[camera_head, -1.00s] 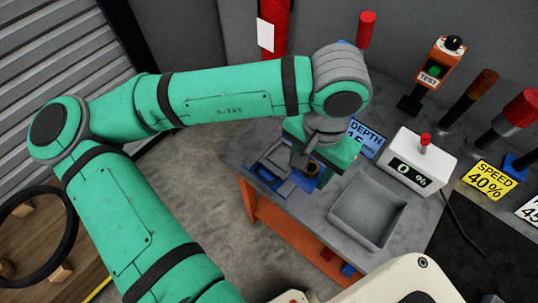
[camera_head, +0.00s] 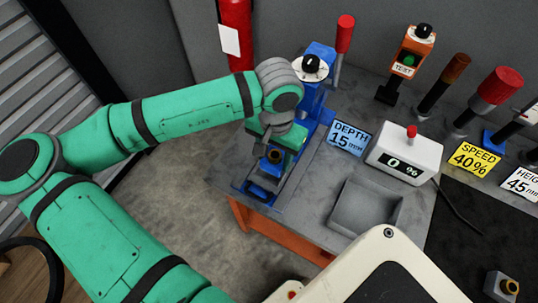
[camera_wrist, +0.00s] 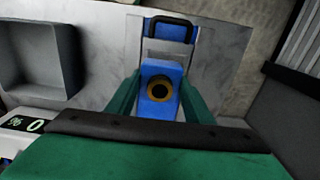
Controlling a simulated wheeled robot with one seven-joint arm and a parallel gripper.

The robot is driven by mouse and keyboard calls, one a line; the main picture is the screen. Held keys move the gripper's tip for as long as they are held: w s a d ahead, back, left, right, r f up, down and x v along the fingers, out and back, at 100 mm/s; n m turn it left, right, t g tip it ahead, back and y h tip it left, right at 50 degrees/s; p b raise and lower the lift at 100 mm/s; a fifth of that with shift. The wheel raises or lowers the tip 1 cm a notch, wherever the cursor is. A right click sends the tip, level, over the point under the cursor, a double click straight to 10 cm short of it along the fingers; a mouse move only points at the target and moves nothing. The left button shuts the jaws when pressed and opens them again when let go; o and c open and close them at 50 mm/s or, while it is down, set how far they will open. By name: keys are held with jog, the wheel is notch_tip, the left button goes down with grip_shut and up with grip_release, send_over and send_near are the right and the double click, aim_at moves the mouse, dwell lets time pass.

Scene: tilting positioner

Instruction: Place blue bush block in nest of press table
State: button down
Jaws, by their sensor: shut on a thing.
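The blue bush block (camera_wrist: 156,108), with a dark-holed brass bush on its face, sits between my gripper's (camera_wrist: 158,100) green fingers in the wrist view. In the head view the block (camera_head: 274,157) shows only in part under my gripper (camera_head: 273,150), which is shut on it. The press table is a blue fixture (camera_head: 262,193) with a dark handle at its near end, below the block in the head view. It also shows beyond the block in the wrist view (camera_wrist: 166,48). The nest is hidden by the block and my gripper, and I cannot tell whether they touch.
The blue press column with a white dial (camera_head: 310,69) stands behind my gripper. A red-capped post (camera_head: 344,35) is beside it. To the right are a DEPTH sign (camera_head: 348,138), a white readout box (camera_head: 404,153) and an empty grey tray (camera_head: 340,218). A grey bush block (camera_head: 502,287) lies lower right.

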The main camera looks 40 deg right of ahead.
aim_at(272, 162)
jog(key=shift+w+d+f, duration=0.15)
jog(key=shift+w+f, duration=0.25)
jog(key=shift+f, duration=0.25)
jog(key=shift+w+f, duration=0.15)
jog(key=shift+f, duration=0.4)
jog(key=shift+w+f, duration=0.15)
jog(key=shift+f, duration=0.85)
jog(key=shift+s+d, duration=0.1)
jog(key=shift+s, duration=0.05)
jog(key=shift+f, duration=0.1)
jog(key=c, duration=0.9)
grip_release()
jog(key=shift+f, duration=0.1)
